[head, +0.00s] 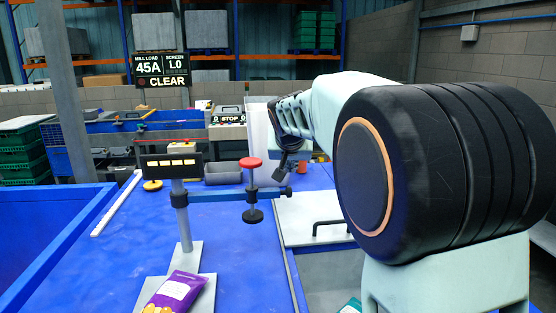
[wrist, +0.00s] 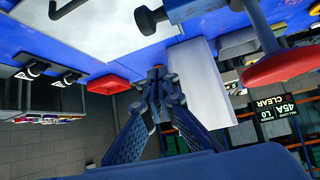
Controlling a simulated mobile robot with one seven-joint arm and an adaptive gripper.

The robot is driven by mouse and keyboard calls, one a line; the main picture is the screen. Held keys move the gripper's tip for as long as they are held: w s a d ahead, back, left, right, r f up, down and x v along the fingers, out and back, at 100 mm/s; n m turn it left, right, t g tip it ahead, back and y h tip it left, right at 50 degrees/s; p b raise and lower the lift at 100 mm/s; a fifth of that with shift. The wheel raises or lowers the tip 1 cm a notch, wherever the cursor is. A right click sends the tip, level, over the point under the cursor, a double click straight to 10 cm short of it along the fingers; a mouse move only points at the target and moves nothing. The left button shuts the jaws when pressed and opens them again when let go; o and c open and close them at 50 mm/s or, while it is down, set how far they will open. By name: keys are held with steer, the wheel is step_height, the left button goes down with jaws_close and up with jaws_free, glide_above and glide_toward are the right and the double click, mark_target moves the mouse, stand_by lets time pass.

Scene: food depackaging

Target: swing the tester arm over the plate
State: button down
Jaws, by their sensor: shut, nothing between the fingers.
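The arm carries a spindle with a red knob (head: 251,162) and a black foot (head: 253,215). The grey plate (head: 208,296) is at the bottom, with a purple packet (head: 177,292) on it. My gripper (head: 283,172) is shut and empty, just beyond the arm's black tip (head: 287,191). In the wrist view my fingers (wrist: 156,75) are together, apart from the black tip (wrist: 148,19) and red knob (wrist: 282,65).
A pale lid with a black handle (head: 330,226) lies to the right of the arm. A grey tray (head: 223,173) and a yellow-topped knob (head: 152,185) stand behind. A blue-walled bin (head: 60,235) is at left. The blue tabletop under the arm is clear.

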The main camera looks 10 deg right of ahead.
steer(key=f, duration=0.3)
steer(key=shift+s+a+f, duration=0.1)
steer(key=shift+s+f, duration=0.05)
steer(key=shift+s, duration=0.25)
steer(key=shift+s+f, duration=0.2)
steer(key=shift+f, duration=0.05)
steer(key=shift+s, duration=0.1)
steer(key=shift+s+b, duration=0.1)
steer(key=shift+b, duration=0.25)
